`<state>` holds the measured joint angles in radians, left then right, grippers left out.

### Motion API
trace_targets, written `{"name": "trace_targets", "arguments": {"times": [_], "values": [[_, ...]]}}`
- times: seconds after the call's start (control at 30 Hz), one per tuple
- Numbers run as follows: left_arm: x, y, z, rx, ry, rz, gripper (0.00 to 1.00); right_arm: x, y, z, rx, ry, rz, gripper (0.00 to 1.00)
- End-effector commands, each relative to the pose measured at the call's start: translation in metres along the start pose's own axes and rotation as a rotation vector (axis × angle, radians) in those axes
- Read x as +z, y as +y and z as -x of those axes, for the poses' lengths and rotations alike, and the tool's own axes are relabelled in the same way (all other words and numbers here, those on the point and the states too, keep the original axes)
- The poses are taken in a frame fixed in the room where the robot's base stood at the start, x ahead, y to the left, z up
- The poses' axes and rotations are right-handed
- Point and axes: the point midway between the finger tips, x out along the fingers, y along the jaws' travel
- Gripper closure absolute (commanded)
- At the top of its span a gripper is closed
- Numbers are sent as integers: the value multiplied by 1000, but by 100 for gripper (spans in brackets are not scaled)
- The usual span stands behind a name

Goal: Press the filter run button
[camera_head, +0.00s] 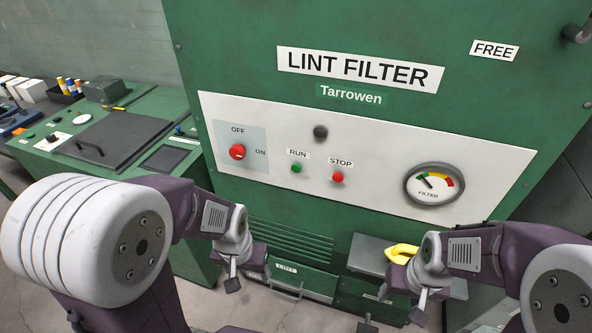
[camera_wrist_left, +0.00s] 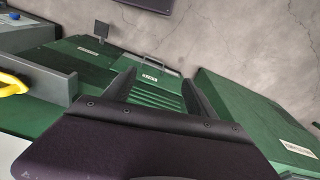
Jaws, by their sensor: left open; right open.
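The green RUN button (camera_head: 297,168) sits on the pale control panel (camera_head: 380,142) of the green lint filter cabinet, under a RUN label. The red STOP button (camera_head: 337,177) is just right of it. A red rotary switch (camera_head: 237,151) between OFF and ON marks is to its left. My left gripper (camera_head: 231,284) hangs below the panel, lower left of the RUN button and apart from it. My right gripper (camera_head: 420,305) hangs at the lower right, below the gauge. Both are open and empty. The left wrist view shows my open left fingers (camera_wrist_left: 158,98) over the cabinet's lower front; the RUN button is not seen there.
A FILTER gauge (camera_head: 434,185) and a dark knob (camera_head: 320,132) are also on the panel. A yellow handle (camera_head: 402,252) stands out beside my right gripper. A green bench (camera_head: 110,150) with a dark lid is at the left. Grey floor (camera_head: 285,312) shows below.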

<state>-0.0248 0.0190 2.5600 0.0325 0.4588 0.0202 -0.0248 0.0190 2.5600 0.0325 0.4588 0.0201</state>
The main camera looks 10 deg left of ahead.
Motion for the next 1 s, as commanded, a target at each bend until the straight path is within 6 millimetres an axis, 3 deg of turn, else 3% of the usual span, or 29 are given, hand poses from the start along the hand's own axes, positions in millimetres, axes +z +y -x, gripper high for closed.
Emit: {"name": "trace_targets", "arguments": {"times": [0.2,0.27,0.43,0.47,1.0], "values": [[0,0,0,0,0,0,35,0,0,0,0,0,0,40],[0,0,0,0,0,0,49,0,0,0,0,0,0,40],[0,0,0,0,0,0,96,0,0,0,0,0,0,40],[0,0,0,0,0,0,100,0,0,0,0,0,0,40],[0,0,0,0,0,0,100,0,0,0,0,0,0,40]]}}
